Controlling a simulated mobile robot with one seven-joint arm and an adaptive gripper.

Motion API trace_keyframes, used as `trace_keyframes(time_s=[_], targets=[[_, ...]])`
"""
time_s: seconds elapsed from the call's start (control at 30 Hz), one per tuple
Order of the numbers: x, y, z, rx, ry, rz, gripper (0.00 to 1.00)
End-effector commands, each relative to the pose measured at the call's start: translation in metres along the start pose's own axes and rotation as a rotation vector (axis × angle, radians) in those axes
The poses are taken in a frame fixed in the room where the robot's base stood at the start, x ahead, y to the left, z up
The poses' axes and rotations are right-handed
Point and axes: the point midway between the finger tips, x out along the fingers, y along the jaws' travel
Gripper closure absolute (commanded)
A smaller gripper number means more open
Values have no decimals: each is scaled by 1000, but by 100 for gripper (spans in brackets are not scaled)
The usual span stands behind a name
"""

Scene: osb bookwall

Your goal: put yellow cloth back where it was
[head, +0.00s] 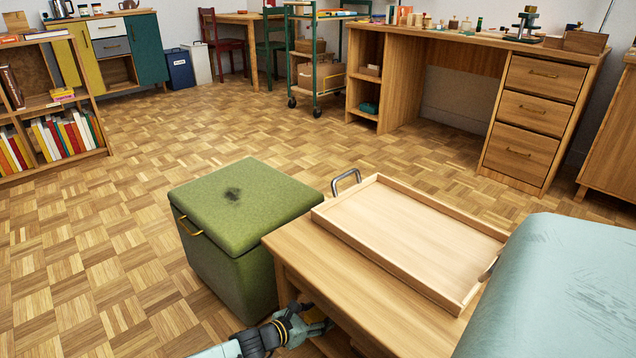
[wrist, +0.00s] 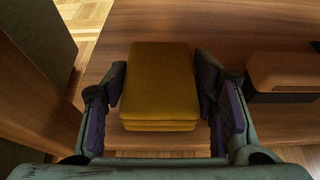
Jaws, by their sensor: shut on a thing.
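The yellow cloth (wrist: 160,82) is folded into a thick, neat block in the wrist view. My gripper (wrist: 162,95) has one finger against each side of it and is shut on it. The cloth is over a brown wooden surface (wrist: 225,55); I cannot tell whether it touches it. In the head view my gripper (head: 318,322) reaches in low under the wooden table (head: 345,295), and the tabletop hides the cloth there.
A brown and dark box (wrist: 284,72) sits right of my gripper. A green storage stool (head: 235,215) stands left of the table. A wooden tray (head: 415,235) lies on the tabletop. A pale blue padded seat (head: 560,290) is at right. The parquet floor beyond is open.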

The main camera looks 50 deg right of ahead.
Motion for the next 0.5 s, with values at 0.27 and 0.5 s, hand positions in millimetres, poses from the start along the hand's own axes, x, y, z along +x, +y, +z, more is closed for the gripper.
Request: trace_keyframes(time_s=[0.27,0.5], targets=[[8,2,-23,0,1,4,79],[8,2,-25,0,1,3,79]])
